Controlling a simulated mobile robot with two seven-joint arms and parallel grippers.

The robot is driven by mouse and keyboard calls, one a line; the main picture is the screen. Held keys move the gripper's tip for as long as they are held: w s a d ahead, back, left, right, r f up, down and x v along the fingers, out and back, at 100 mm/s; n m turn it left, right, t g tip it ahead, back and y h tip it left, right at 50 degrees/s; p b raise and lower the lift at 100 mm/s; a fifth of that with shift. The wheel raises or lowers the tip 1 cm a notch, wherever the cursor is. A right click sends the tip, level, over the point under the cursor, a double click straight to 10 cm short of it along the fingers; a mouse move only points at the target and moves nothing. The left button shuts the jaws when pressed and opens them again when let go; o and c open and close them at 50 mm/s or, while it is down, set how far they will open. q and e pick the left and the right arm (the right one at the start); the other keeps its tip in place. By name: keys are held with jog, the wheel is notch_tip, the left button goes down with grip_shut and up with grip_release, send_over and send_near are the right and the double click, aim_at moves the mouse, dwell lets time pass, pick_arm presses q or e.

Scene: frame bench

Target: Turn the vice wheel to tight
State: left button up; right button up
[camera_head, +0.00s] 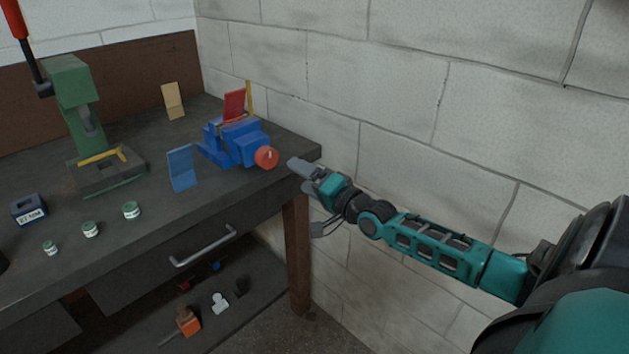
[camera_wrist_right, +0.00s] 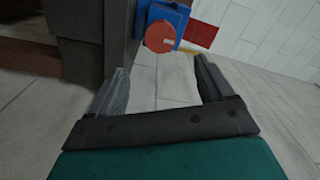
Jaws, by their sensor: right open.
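The blue vice (camera_head: 232,143) stands on the bench near its right end, with a red piece (camera_head: 234,105) and a thin yellow piece upright at its jaws. Its red round wheel (camera_head: 266,157) faces my right arm and carries a small pale mark. In the right wrist view the wheel (camera_wrist_right: 160,37) is ahead, above the gap between the fingers, with part of the blue vice (camera_wrist_right: 180,14) behind it. My right gripper (camera_head: 305,176) is open and empty, just right of the wheel and apart from it, beside the bench end. My left gripper is not in view.
The dark bench (camera_head: 225,188) ends just right of the vice, with a block wall behind. A green press (camera_head: 75,100), a blue plate (camera_head: 181,168), a tan block (camera_head: 173,100) and small jars (camera_head: 131,210) stand further left. A drawer handle (camera_head: 203,246) juts from the front.

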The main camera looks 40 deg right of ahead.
jog(key=shift+s+d, duration=0.1)
jog(key=shift+s, duration=1.2)
jog(key=s+a+f+n+g, duration=0.3)
jog(key=s+a+f+n, duration=0.4)
jog(key=s+a+f, duration=0.2)
jog(key=s+a+f+n+g, duration=0.4)
jog(key=s+a+f+n, duration=0.3)
jog(key=s+a+f, duration=0.3)
jog(key=s+a, duration=0.1)
jog(key=a, duration=0.3)
jog(key=shift+a+f+n, duration=0.2)
jog(key=shift+a+n, duration=0.1)
jog(key=shift+n, duration=0.1)
